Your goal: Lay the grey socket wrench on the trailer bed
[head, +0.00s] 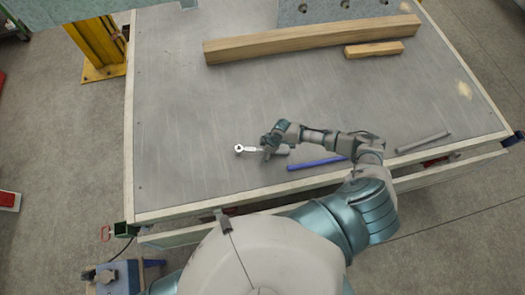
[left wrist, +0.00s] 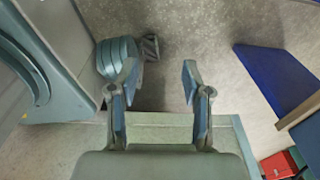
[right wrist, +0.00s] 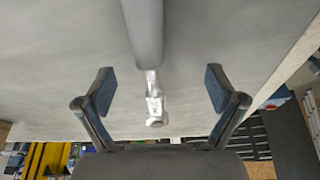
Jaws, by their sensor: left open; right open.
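The grey socket wrench (head: 282,149) appears to lie on the grey trailer bed (head: 185,110), its shiny ratchet head pointing left in the head view. My right gripper (head: 268,145) is over the wrench and partly hides its middle. In the right wrist view, the wrench (right wrist: 145,35) runs lengthwise between the spread fingers of my right gripper (right wrist: 160,80), with a gap on both sides. My left gripper (left wrist: 158,74) is open and empty above the concrete floor; it does not show in the head view.
A blue bar (head: 317,163) lies just right of the wrench, and a grey bar (head: 423,142) farther right. A long wooden beam (head: 310,40) and a short block (head: 374,49) lie at the back. The bed's left part is clear. A yellow post (head: 98,45) stands beyond the left edge.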

